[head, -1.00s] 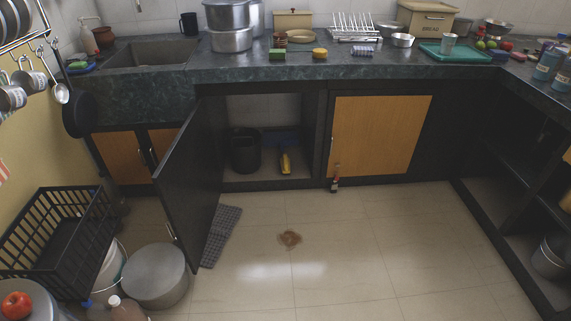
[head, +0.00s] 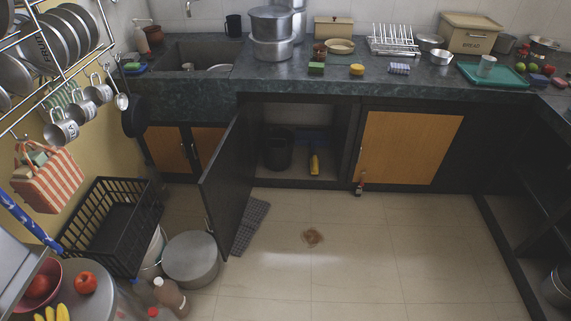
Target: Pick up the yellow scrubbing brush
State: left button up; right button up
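A yellow object (head: 314,163), which looks like the yellow scrubbing brush, stands or leans inside the open cabinet (head: 298,183) under the counter. It is small and dim there, so its exact shape is hard to tell. It is to the right of a dark bin (head: 278,150), with something blue behind it. Neither of my grippers is in view.
The dark cabinet door (head: 226,180) is swung open toward me on the left. A grey mat (head: 252,225), a large steel canister (head: 191,260) and a black crate (head: 108,225) are on the left. A small bottle (head: 360,184) stands right.

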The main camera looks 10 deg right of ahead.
aim_at(314, 162)
jog(key=i+l+u, duration=0.3)
jog(key=u, duration=0.2)
jog(key=i+l+u, duration=0.25)
jog(key=l+u, duration=0.2)
